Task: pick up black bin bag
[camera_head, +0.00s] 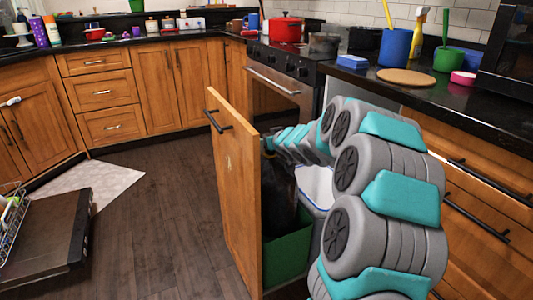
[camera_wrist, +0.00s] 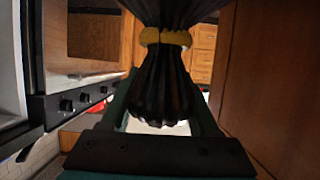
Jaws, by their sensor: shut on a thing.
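The black bin bag (camera_wrist: 162,88) fills the middle of the wrist view, its gathered neck tied with a yellow band (camera_wrist: 165,38). In the head view the bag (camera_head: 279,195) is a dark shape behind the open wooden pull-out front (camera_head: 233,190), above and partly within a green bin (camera_head: 288,260). My gripper (camera_head: 268,144) is at the top of the bag, just behind the pull-out front, and is shut on the bag's neck. Teal finger sides show on both sides of the neck in the wrist view. The fingertips and the bag's bottom are hidden.
A white bin liner or container (camera_head: 315,183) sits beside the bag, partly behind my arm. The oven (camera_head: 277,90) is close behind. An open dishwasher door (camera_head: 50,240) lies low at the left. The dark floor (camera_head: 160,220) between is clear.

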